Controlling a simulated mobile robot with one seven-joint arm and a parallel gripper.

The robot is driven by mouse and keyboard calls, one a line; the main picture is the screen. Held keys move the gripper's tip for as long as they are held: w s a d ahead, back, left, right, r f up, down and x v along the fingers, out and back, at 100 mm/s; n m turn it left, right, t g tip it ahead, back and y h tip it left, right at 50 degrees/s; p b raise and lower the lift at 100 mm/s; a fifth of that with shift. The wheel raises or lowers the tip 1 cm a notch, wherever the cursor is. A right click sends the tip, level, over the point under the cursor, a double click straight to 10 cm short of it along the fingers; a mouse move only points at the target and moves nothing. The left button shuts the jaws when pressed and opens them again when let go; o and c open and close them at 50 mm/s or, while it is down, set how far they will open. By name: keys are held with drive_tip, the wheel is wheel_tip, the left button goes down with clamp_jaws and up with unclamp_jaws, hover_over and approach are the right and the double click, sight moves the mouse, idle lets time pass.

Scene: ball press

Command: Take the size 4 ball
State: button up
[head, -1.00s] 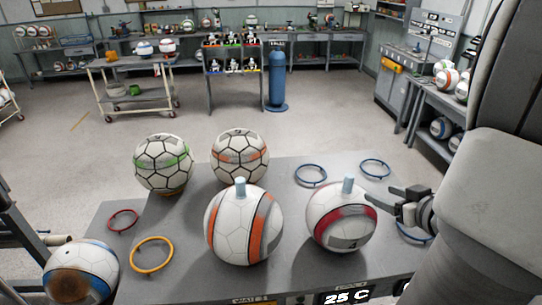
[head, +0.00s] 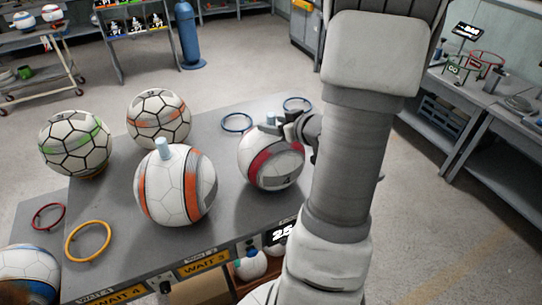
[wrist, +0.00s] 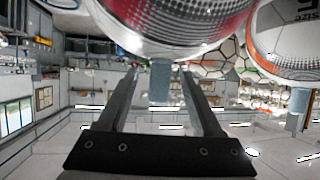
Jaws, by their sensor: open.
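A white ball with a red band (head: 262,168) stands at the right of the grey table, with a pale blue plug on top. My gripper (head: 280,124) is at this plug. In the wrist view my open fingers (wrist: 160,78) lie either side of the plug (wrist: 160,88), with gaps visible; the ball (wrist: 185,28) is close to them. A white ball with orange bands (head: 175,190) and its own plug (head: 163,147) stands to the left, and also shows in the wrist view (wrist: 290,45).
Green-marked (head: 75,145) and orange-marked (head: 159,118) balls stand behind, a blue-orange ball (head: 28,275) at front left. Red (head: 48,216), yellow (head: 88,241) and blue (head: 237,122) rings lie on the table. Wait labels (head: 205,263) mark its front. Floor at right is clear.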

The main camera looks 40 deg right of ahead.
drive_tip(key=shift+x, duration=2.35)
clamp_jaws()
